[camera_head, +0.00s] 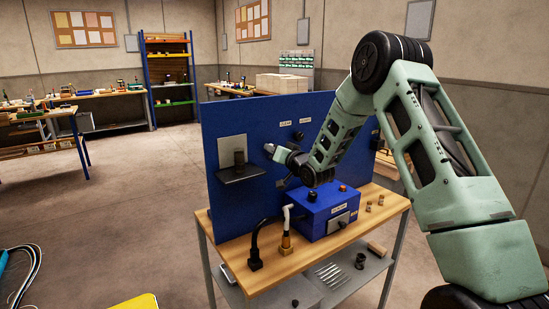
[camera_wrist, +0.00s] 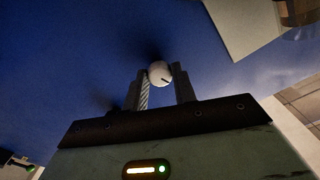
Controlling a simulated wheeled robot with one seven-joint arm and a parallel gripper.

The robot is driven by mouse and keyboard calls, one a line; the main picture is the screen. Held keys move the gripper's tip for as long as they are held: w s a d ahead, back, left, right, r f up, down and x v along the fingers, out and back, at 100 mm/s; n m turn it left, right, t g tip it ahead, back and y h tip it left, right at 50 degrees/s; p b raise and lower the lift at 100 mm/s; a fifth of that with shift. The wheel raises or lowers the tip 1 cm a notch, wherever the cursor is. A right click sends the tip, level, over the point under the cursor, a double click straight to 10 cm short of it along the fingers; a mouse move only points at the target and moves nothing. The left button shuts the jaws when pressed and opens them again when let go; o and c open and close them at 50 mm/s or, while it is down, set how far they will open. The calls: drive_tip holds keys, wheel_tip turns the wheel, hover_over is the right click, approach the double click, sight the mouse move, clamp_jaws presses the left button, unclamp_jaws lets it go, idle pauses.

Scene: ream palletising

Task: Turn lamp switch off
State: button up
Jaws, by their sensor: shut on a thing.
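In the head view my gripper (camera_head: 273,151) reaches the face of the blue panel (camera_head: 225,120), right of a grey plate with a small shelf (camera_head: 238,172). The fingertips are too small there to tell their contact.
A blue box (camera_head: 322,212) with buttons stands on the wooden bench (camera_head: 275,268) below my arm. Small brass parts (camera_head: 368,207) lie at right. The floor at left is open.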

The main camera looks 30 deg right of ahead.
drive_tip(key=shift+f+m+b, duration=0.15)
drive_tip(key=shift+m+b, duration=0.45)
drive_tip(key=shift+m, duration=1.1)
drive_tip(key=o, duration=1)
drive_tip(key=shift+s, duration=0.1)
drive_tip(key=s+b, duration=0.4)
drive_tip(key=s, duration=1.3)
drive_tip(key=shift+s+d, duration=0.15)
drive_tip(key=shift+d, duration=0.15)
